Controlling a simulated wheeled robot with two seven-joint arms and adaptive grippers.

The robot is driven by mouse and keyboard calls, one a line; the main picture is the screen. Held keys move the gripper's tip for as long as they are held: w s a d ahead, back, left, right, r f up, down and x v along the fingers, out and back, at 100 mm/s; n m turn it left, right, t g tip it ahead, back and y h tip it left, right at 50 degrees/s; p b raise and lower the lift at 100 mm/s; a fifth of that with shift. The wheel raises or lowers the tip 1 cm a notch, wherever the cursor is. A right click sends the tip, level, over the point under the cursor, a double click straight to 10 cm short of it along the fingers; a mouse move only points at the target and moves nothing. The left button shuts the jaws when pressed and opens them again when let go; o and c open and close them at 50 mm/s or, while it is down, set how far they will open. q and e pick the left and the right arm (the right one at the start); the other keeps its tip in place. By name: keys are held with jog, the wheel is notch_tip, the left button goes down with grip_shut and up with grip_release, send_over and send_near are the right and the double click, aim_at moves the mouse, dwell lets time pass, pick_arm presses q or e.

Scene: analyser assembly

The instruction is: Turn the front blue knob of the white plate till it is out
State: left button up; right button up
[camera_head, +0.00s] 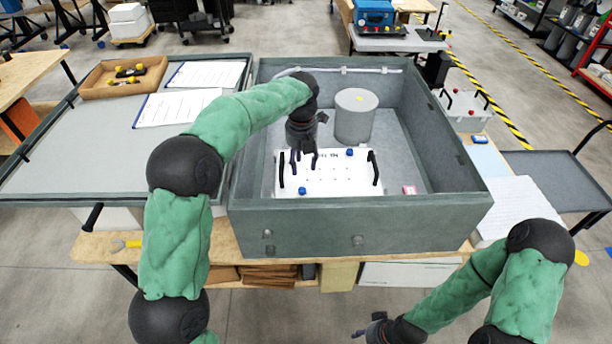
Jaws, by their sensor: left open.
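The white plate (335,182) lies inside the grey open box, with a black handle at each side. Its front blue knob (302,191) sits near the plate's front left edge. A second blue knob (349,152) is at the back of the plate. My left gripper (303,162) reaches down over the plate's back left part, behind the front knob and apart from it in the picture. It is open with nothing between its fingers. My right gripper (366,331) is low in front of the box, away from the plate; its fingers are too small to judge.
The deep grey box (360,212) has raised walls around the plate. A grey cylinder (356,118) stands behind the plate, and a small pink item (409,190) lies to its right. A brown tray (124,76) and paper sheets (176,107) lie on the left lid.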

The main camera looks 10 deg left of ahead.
aim_at(302, 189)
pick_arm(q)
notch_tip(302, 189, down, 11)
jog(key=shift+s+r+b, duration=0.15)
jog(key=shift+r+b, duration=0.05)
jog(key=shift+b, duration=0.95)
grip_shut()
